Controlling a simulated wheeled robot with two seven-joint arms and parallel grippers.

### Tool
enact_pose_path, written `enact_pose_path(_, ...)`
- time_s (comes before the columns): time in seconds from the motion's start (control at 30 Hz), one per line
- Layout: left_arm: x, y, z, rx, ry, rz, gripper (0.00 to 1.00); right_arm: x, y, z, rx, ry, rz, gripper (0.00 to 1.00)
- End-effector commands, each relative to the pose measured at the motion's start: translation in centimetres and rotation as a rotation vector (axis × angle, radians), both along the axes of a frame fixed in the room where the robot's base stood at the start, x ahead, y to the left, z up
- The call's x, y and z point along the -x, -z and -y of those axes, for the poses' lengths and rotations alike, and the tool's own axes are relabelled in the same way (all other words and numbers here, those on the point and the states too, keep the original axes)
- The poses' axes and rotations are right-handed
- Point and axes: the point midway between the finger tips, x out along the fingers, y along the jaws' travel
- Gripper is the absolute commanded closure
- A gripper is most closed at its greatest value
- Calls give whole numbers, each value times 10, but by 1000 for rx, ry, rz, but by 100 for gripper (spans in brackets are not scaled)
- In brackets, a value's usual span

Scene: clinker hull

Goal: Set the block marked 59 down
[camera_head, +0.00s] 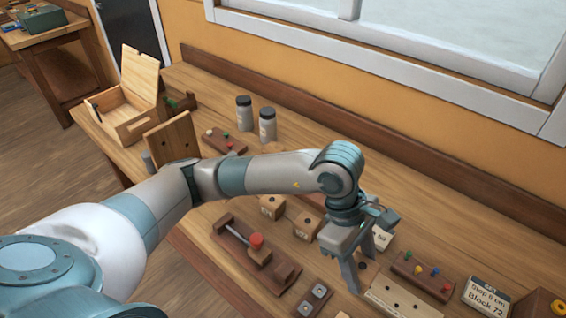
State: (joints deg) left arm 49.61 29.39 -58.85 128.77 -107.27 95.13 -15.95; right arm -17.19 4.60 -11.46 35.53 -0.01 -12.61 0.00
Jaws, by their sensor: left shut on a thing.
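My left gripper (359,262) reaches in over the workbench from the left and points down. It is shut on a small wooden block (366,269), mostly hidden by the fingers. I cannot read a number on it, nor tell whether it touches the bench. A pale strip with dark holes (402,300) lies just in front of it. A block with a white label (382,239) stands just behind the fingers. My right gripper is not in view.
Wooden blocks (272,207) (306,226) stand left of the gripper. A clamp-like wooden fixture (254,252) lies nearer. A peg board (422,274) and a sign reading "Step 8 cm Block 72" (485,297) are to the right. Two jars (267,125) and an open box (128,98) stand farther back.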

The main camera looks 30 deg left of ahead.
Motion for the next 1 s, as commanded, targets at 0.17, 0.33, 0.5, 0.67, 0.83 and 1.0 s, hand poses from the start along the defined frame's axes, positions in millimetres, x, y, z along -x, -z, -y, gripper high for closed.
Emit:
enact_pose_path(0.17, -5, 7, -16, -2, 114, 0, 84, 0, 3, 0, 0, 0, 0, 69)
enact_pose_path(0.33, -10, 14, -39, -2, 306, -1, 84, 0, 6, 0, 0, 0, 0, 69)
enact_pose_path(0.5, -15, 20, -68, -2, 545, -2, 84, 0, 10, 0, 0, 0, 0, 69)
enact_pose_path(0.67, -19, 23, -98, -3, 786, -3, 84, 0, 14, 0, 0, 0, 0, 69)
enact_pose_path(0.83, -23, 23, -130, -4, 1044, -2, 84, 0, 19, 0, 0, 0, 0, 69)
enact_pose_path(1.0, -24, 20, -154, -3, 1244, -1, 84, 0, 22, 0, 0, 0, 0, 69)
